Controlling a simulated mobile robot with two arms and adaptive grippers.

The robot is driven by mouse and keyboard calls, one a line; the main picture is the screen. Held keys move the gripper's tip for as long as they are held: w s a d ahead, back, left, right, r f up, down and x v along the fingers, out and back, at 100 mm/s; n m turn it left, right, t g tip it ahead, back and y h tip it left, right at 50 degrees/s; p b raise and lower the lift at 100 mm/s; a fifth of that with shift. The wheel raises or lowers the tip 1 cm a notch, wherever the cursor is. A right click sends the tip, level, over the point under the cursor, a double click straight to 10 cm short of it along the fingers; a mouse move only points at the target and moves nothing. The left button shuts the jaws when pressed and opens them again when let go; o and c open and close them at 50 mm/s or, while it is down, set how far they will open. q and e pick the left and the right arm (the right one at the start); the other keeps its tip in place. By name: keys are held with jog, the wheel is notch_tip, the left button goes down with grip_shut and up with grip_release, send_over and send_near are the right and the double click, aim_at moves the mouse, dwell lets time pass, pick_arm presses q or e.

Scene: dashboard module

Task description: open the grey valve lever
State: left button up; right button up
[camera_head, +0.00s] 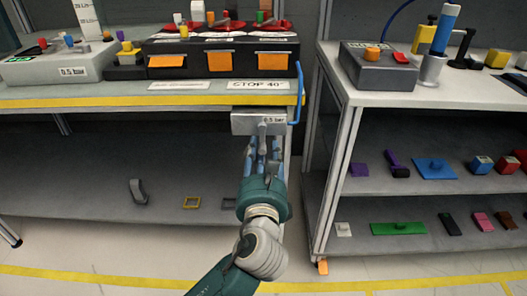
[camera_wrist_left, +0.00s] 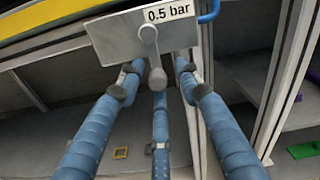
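The grey valve lever (camera_head: 262,130) hangs down from a pivot on a grey plate (camera_head: 240,123) labelled "0.5 bar", under the front edge of the table. In the left wrist view the lever (camera_wrist_left: 156,72) points down and its rounded end shows between my blue fingers. My left gripper (camera_head: 262,148) is just below the plate, pointing up at it. In the left wrist view its fingers (camera_wrist_left: 157,82) are spread around the lever's end, with gaps visible; contact cannot be made out. My right gripper is not in view.
The yellow-striped table edge (camera_head: 150,101) is above. A metal shelf unit (camera_head: 345,160) with several small objects stands at right. A lower shelf (camera_head: 90,175) lies behind my gripper.

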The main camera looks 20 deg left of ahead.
pick_arm(q)
jog(key=v, duration=1.1)
jog(key=shift+s, duration=0.25)
